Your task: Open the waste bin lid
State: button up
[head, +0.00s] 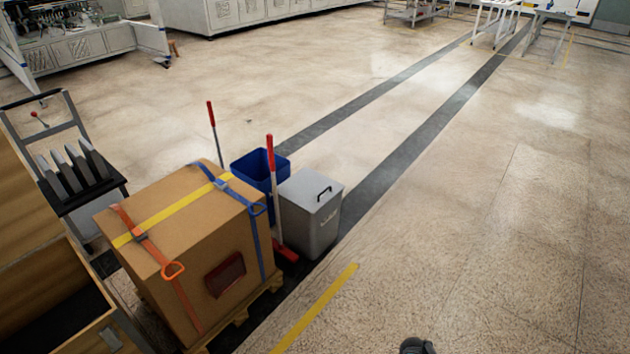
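A grey waste bin (312,225) stands on the floor near the middle of the head view, just right of a large strapped cardboard box. A small dark rounded piece shows at the bottom edge and may be part of my own arm. My gripper's fingers are not visible.
The strapped box (190,250) sits on a pallet. An open blue bin (258,168) stands behind the grey bin. A red-handled pole (275,195) stands against the grey bin's left side. A cart (68,165) is at left. Floor right of the yellow line (318,305) is clear.

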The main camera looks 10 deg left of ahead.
aim_at(310, 190)
jog(key=u, duration=0.5)
jog(key=i, duration=0.5)
jog(key=u, duration=0.8)
jog(key=i, duration=0.55)
jog(key=u, duration=0.3)
